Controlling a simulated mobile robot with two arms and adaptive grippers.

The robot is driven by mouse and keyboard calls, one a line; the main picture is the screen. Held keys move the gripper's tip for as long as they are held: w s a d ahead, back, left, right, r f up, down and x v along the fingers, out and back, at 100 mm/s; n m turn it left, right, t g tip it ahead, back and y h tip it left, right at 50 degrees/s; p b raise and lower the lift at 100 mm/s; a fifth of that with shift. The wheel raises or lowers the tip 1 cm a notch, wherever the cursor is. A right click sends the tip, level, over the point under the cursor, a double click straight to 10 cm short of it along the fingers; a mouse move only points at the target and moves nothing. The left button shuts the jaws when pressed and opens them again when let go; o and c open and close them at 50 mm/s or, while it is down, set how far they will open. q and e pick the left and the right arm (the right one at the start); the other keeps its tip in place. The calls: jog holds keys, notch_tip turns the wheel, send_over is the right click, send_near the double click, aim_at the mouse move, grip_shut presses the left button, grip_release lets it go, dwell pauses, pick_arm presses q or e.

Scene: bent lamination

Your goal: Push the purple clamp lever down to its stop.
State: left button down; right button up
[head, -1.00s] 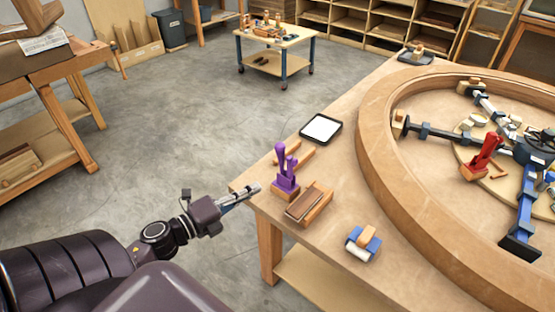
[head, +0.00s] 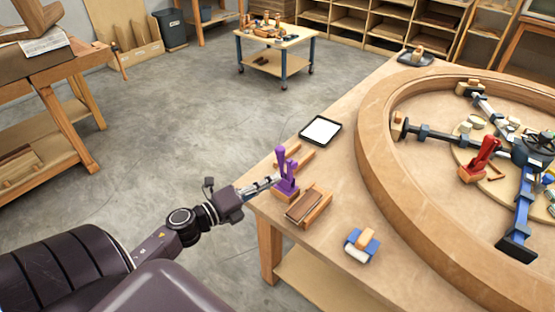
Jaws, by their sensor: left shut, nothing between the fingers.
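The purple clamp (head: 287,184) stands on the near left corner of the workbench, on a small wooden base. Its purple lever (head: 281,158) points upward. My left gripper (head: 274,181) is shut and empty. Its fingertips are right at the left side of the clamp, below the top of the lever; I cannot tell whether they touch it. My right gripper is not in view.
A wooden block in a holder (head: 305,205) lies just right of the clamp. A white-topped tray (head: 321,130) lies behind it. A blue tool with a white roller (head: 361,244) is nearer. A large wooden ring (head: 375,170) fills the bench's right side.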

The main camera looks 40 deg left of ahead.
pick_arm(q)
jog(key=w+a+p, duration=0.2)
jog(key=w, duration=0.4)
jog(key=shift+r, duration=0.45)
jog(key=shift+a, duration=0.25)
jog(key=shift+a+n, duration=0.25)
jog(key=shift+n, duration=0.15)
jog(key=a+f+n+t+b, duration=0.2)
jog(key=a+f+n+b, duration=0.3)
jog(key=a+n+b, duration=0.4)
jog(key=shift+w+a+f+n, duration=0.25)
jog(key=shift+w+a+n, duration=0.15)
jog(key=shift+n, duration=1.4)
